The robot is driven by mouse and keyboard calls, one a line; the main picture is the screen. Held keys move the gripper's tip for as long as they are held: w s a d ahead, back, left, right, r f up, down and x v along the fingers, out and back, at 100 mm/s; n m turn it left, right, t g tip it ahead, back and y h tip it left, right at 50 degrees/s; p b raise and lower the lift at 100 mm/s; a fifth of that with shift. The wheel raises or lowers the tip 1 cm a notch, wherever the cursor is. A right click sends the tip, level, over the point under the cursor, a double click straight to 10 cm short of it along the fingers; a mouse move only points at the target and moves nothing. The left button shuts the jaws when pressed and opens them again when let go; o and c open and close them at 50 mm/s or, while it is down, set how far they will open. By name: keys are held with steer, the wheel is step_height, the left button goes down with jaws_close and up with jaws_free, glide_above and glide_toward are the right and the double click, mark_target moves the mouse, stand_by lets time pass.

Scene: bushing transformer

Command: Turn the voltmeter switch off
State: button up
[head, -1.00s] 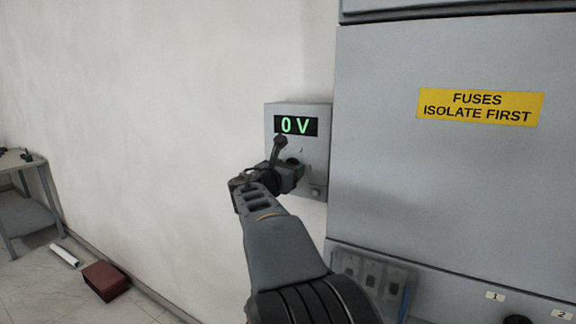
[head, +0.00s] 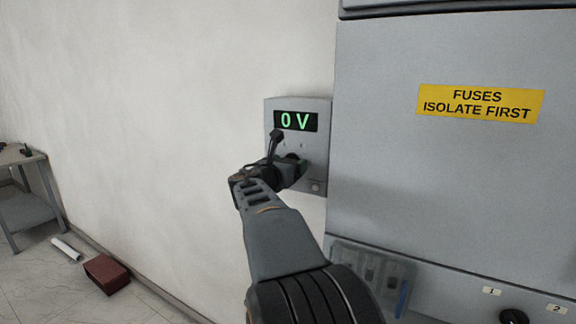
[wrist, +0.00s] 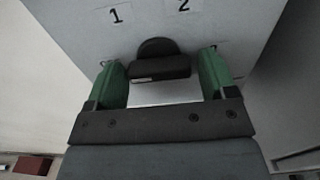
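The voltmeter (head: 321,140) is a grey box on the white wall, with a green display (head: 296,121) reading 0 V. In the wrist view its face (wrist: 80,40) carries the marks 1 and 2, with a black rotary switch (wrist: 158,62) below and between them. My gripper (head: 296,163) is in front of the lower part of the box and hides most of the switch in the head view. In the wrist view my gripper (wrist: 163,70) is open, its green fingers on either side of the switch with a visible gap on each side.
A large grey cabinet (head: 440,190) with a yellow "FUSES ISOLATE FIRST" sign (head: 480,103) stands close on the right. A clear case (head: 372,275) is at its lower left. A table (head: 25,210) and a red-brown box (head: 106,274) are far left. The wall to the left is bare.

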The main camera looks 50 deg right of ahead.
steer(key=shift+o, duration=0.5)
steer(key=shift+a, duration=0.1)
steer(key=b+v, duration=0.2)
steer(key=v, duration=1.1)
steer(key=shift+a+b, duration=0.3)
steer(key=shift+a, duration=0.05)
